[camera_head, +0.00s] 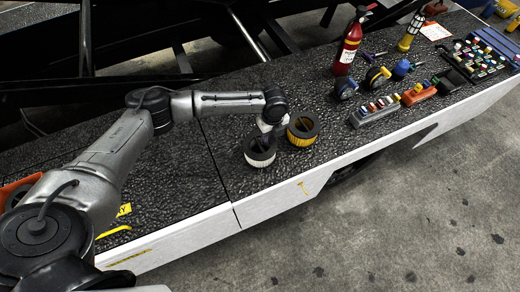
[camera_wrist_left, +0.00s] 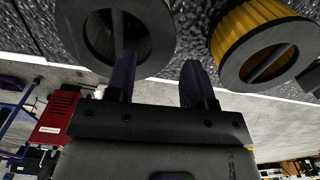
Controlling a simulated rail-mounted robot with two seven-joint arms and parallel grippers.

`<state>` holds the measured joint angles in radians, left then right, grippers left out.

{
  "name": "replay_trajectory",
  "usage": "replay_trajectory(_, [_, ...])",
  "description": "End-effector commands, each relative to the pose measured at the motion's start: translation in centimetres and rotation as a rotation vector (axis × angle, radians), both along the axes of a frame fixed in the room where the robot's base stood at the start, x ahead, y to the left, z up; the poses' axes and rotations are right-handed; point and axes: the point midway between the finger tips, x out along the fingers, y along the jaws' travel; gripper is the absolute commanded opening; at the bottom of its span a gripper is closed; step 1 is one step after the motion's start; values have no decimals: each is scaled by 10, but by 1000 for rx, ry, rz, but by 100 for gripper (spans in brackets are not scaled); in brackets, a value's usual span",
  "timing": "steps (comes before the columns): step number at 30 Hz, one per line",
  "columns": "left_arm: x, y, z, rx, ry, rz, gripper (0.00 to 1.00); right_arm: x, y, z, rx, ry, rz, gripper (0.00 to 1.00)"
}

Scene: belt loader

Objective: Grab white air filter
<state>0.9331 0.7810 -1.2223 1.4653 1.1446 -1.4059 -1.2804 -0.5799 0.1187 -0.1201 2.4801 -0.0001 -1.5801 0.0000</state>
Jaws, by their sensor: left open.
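The white air filter (camera_head: 261,161), a short cylinder with a dark ring top, stands upright on the black textured belt surface. The yellow air filter (camera_head: 302,139) stands just to its right. My left gripper (camera_head: 268,133) is open, pointing down over the white filter's upper right side. In the left wrist view, the white filter's dark ring (camera_wrist_left: 75,35) is at upper left and the yellow filter (camera_wrist_left: 240,28) at upper right. My left gripper's (camera_wrist_left: 158,60) left finger overlaps the ring's opening; the right finger lies between the filters. Contact cannot be told. My right gripper is out of view.
A red fire extinguisher (camera_head: 347,48) stands behind and to the right. Tape rolls, a grey tray (camera_head: 375,112) of small items and a larger tool tray (camera_head: 480,55) lie further right. The belt surface left of the filters is clear; its white front edge (camera_head: 290,195) is near.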

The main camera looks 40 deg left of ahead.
Motion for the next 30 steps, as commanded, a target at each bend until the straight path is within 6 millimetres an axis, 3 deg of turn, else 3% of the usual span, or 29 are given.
replay_trajectory(10, [-1,0,-43,2,2,0,49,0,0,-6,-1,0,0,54])
replay_trajectory(21, [-1,0,-50,0,1,0,49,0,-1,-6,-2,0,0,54])
replay_trajectory(30, [-1,0,-50,0,1,0,21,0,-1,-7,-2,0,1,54])
